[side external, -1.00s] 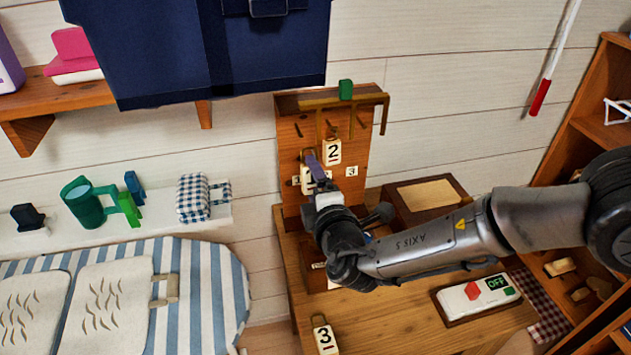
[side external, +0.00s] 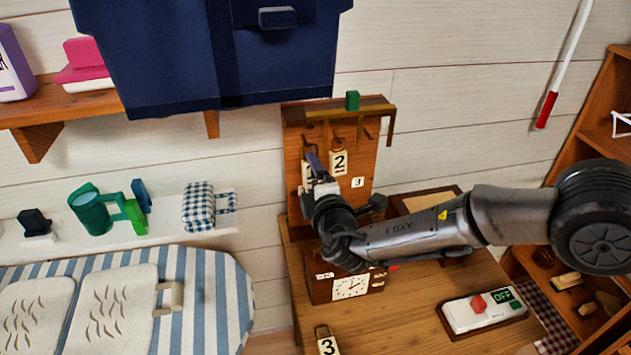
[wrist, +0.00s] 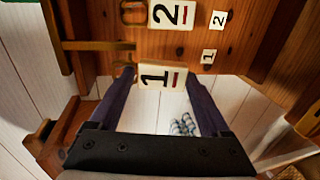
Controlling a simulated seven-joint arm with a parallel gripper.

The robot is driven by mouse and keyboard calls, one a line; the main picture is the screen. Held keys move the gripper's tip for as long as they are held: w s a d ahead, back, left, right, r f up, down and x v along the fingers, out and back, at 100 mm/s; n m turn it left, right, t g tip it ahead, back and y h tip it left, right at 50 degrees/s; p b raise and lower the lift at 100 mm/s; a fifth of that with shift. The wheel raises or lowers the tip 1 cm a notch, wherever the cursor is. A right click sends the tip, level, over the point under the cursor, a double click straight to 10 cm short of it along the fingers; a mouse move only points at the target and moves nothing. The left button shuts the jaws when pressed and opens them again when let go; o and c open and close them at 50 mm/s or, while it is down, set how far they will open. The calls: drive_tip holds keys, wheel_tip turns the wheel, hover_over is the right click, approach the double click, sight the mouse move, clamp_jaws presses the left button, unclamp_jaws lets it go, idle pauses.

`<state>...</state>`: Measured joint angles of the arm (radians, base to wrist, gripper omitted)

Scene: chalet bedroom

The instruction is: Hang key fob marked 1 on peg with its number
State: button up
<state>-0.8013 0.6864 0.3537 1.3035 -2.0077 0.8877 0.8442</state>
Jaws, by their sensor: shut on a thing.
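The fob marked 1 (wrist: 162,77) is a cream tag with a brass ring. My gripper (wrist: 157,82) is shut on it, with blue fingers on both sides. In the side view, my gripper (side external: 313,165) holds the fob (side external: 307,173) upright at the left part of the wooden peg board (side external: 292,135). Whether its ring is around a peg cannot be told. The fob marked 2 (side external: 338,163) hangs on the board beside it. The fob marked 3 (side external: 327,345) is on the table at the front.
A brass bar (side external: 380,108) with a green block (side external: 352,100) runs across the board's top. The navy bag (side external: 160,60) hangs at upper left.

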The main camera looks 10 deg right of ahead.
drive_tip(key=shift+r+x, duration=0.25)
drive_tip(key=shift+x, duration=1.65)
drive_tip(key=shift+f, duration=0.15)
drive_tip(key=o, duration=1.2)
drive_tip(key=shift+f, duration=0.1)
drive_tip(key=shift+s, duration=0.15)
drive_tip(key=v, duration=1.3)
drive_tip(key=shift+s+f, duration=0.2)
drive_tip(key=shift+s, duration=0.15)
